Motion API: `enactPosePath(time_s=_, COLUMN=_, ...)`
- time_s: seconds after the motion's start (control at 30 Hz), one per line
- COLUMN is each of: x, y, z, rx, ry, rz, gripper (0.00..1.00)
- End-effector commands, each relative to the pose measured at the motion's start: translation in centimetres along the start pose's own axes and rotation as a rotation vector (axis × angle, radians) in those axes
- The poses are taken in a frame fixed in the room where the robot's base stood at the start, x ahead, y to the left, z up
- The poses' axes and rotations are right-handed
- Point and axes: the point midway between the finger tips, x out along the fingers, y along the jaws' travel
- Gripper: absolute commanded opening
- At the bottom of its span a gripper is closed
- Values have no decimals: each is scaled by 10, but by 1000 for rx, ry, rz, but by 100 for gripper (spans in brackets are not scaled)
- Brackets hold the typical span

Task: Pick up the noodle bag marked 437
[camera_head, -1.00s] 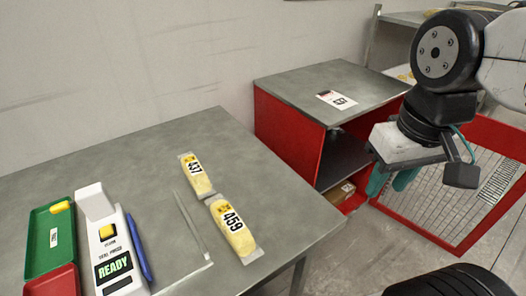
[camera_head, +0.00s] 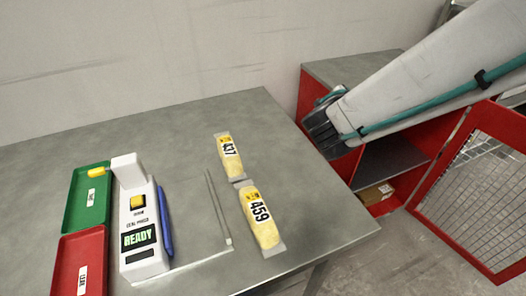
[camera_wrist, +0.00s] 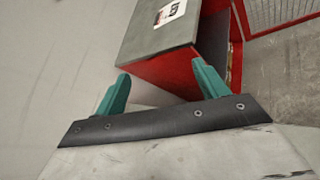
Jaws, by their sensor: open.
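The noodle bag marked 437 (camera_head: 229,157) lies on the grey table in the head view, a yellow bag with clear ends. The bag marked 459 (camera_head: 262,218) lies just in front of it, their ends close together. My gripper shows in the wrist view with its two teal fingers (camera_wrist: 160,88) wide apart and nothing between them. In the head view my arm reaches in from the upper right and hides the fingers. The gripper is to the right of both bags, apart from them. Neither bag shows in the wrist view.
On the table (camera_head: 300,165) stand a white device reading READY (camera_head: 139,238), a blue pen-like item (camera_head: 165,215), a green tray (camera_head: 87,212) and a red tray (camera_head: 80,262). A red cabinet (camera_head: 312,95) with an open mesh door (camera_head: 475,195) stands at right.

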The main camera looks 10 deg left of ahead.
Motion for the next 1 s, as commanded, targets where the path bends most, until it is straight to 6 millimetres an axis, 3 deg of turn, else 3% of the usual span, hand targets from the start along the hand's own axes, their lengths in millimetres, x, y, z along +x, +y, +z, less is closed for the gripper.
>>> enactPosePath(time_s=0.03, x=-7, y=26, z=-43, rx=-146, ry=49, rz=121, gripper=73)
enactPosePath(time_s=0.1, x=-22, y=56, z=-98, rx=-328, ry=107, rz=291, gripper=73)
enactPosePath(time_s=0.2, x=-52, y=81, z=-171, rx=-547, ry=181, rz=505, gripper=73)
enactPosePath(time_s=0.3, x=-81, y=90, z=-226, rx=-705, ry=237, rz=665, gripper=73)
enactPosePath(time_s=0.4, x=-100, y=92, z=-258, rx=-798, ry=269, rz=765, gripper=73)
enactPosePath(time_s=0.57, x=-105, y=96, z=-280, rx=-849, ry=287, rz=819, gripper=73)
enactPosePath(time_s=1.0, x=-71, y=127, z=-315, rx=-845, ry=283, rz=816, gripper=73)
